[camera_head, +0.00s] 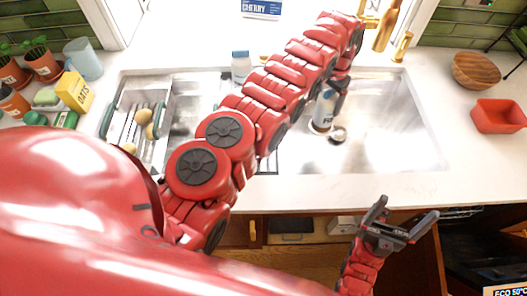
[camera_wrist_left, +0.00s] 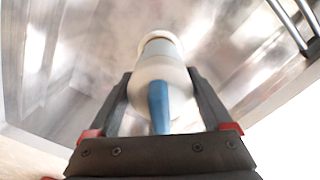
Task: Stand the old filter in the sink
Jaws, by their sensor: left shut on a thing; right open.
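The old filter (camera_head: 322,118) is a pale cylinder with a blue label, over the right basin of the sink (camera_head: 397,120), beside the drain. My left gripper (camera_head: 338,84) is shut on the filter from above. The left wrist view shows the white and blue filter (camera_wrist_left: 160,72) between the two dark fingers of the same gripper (camera_wrist_left: 162,85), with the metal basin behind it. The filter looks roughly upright; I cannot tell whether its base touches the basin floor. My right gripper (camera_head: 398,222) is open and empty, in front of the counter edge.
A gold faucet (camera_head: 387,25) stands behind the sink. A rack with round items (camera_head: 140,120) sits in the left part of the sink. A red bowl (camera_head: 497,116) and a wooden bowl (camera_head: 475,71) stand at the right. Pots and a yellow box (camera_head: 74,91) stand at the left.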

